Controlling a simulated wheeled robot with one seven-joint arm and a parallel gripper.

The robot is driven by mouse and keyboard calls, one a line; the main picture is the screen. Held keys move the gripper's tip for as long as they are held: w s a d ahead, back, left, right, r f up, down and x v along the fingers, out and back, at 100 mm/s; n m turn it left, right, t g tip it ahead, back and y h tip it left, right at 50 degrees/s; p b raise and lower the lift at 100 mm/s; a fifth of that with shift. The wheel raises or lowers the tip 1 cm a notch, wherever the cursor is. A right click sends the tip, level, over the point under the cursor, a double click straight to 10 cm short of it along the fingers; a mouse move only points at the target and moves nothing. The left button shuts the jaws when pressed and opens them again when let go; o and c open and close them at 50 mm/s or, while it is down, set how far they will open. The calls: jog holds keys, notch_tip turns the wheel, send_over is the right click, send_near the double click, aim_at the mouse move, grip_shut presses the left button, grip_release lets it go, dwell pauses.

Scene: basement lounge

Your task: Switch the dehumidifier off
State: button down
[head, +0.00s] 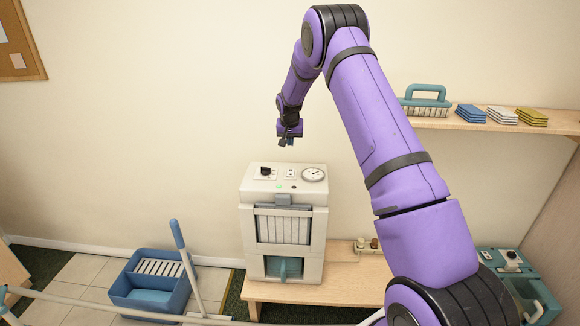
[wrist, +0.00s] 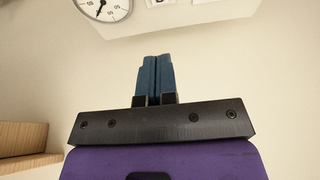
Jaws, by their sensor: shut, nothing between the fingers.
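The dehumidifier (head: 285,225) is a cream box with a front grille on a low wooden bench. Its top carries a black knob (head: 265,170), a small switch plate (head: 290,174), a round dial (head: 313,174) and a small lit green spot (head: 279,186). My gripper (head: 287,141) hangs above the top, apart from it, shut and empty. In the wrist view its blue fingers (wrist: 156,58) are together, with the dial (wrist: 103,5) at the upper left and the panel cut off by the top edge. The knob is not clearly seen there.
The low bench (head: 345,279) bears the dehumidifier and some small bottles. A blue mop bucket (head: 150,283) stands on the floor at left. A wall shelf (head: 470,123) at right holds a brush and folded cloths. My arm crosses the right half.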

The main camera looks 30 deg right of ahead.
aim_at(291, 170)
jog(key=x, duration=1.2)
jog(key=shift+s+a+f, duration=0.1)
jog(key=shift+s+f, duration=0.05)
jog(key=shift+f, duration=0.9)
